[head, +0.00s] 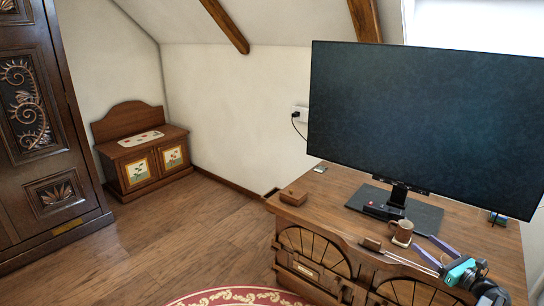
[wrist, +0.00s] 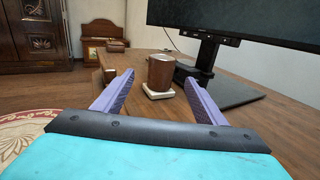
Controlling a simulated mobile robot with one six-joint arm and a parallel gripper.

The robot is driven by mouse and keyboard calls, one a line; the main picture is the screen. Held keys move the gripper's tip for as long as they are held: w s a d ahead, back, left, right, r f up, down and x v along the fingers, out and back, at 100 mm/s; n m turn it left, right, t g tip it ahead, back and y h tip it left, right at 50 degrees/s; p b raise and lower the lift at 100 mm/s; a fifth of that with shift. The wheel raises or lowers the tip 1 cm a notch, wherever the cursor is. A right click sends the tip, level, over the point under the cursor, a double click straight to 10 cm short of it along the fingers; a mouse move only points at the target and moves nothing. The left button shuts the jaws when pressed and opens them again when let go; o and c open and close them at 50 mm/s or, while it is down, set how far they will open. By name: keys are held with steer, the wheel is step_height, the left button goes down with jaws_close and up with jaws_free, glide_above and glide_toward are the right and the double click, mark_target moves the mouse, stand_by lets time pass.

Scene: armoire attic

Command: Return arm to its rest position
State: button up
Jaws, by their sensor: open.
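My gripper (head: 422,243) is over the front right part of the wooden desk (head: 340,205), with a teal body and two purple fingers. In the wrist view my gripper (wrist: 160,78) is open, fingers spread, with nothing held between them. A brown mug (head: 403,230) stands upright on a pale coaster (head: 401,242), just beyond the fingertips. In the wrist view the mug (wrist: 161,71) and the coaster (wrist: 157,92) appear between the finger tips but farther away. Part of my arm is cut off at the lower right of the head view.
A large monitor (head: 430,120) stands behind the mug on a dark base (head: 425,215). A black device (head: 382,211) and a small wooden box (head: 293,196) sit on the desk. A carved armoire (head: 40,130) and a wooden bench (head: 140,150) stand left. The floor (head: 190,225) between is open.

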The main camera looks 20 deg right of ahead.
steer(key=w+a+n+t+y+b, duration=0.1)
steer(key=w+a+n+y+b, duration=0.2)
steer(key=a+n, duration=0.85)
steer(key=w+a+f+n+g+y+p, duration=0.1)
steer(key=a+f+n+g, duration=0.15)
steer(key=a+f, duration=0.6)
steer(key=w+a+f+n+g+y, duration=0.15)
steer(key=a+f+g, duration=0.35)
steer(key=a, duration=0.6)
steer(key=w+a+f+n+g+y+p, duration=0.1)
steer(key=a+f+g+y, duration=0.15)
steer(key=a+f, duration=0.65)
steer(key=s+a+f+n+g+h, duration=0.3)
steer(key=s+a+f+n+g, duration=0.45)
steer(key=s+a+f, duration=0.6)
steer(key=s+a+f+n+g+h+p, duration=0.1)
steer(key=s+a+f+n+g+h, duration=0.15)
steer(key=s+n, duration=0.35)
steer(key=s+a+f+n+g+h, duration=0.1)
steer(key=s+f+n+g+h, duration=0.25)
steer(key=s, duration=0.35)
steer(key=s+r+n+h+p, duration=0.1)
steer(key=s+r+p, duration=0.2)
steer(key=r+p, duration=1)
steer(key=shift+r+g+h, duration=0.3)
steer(key=shift+r+g, duration=0.05)
steer(key=shift+r, duration=0.1)
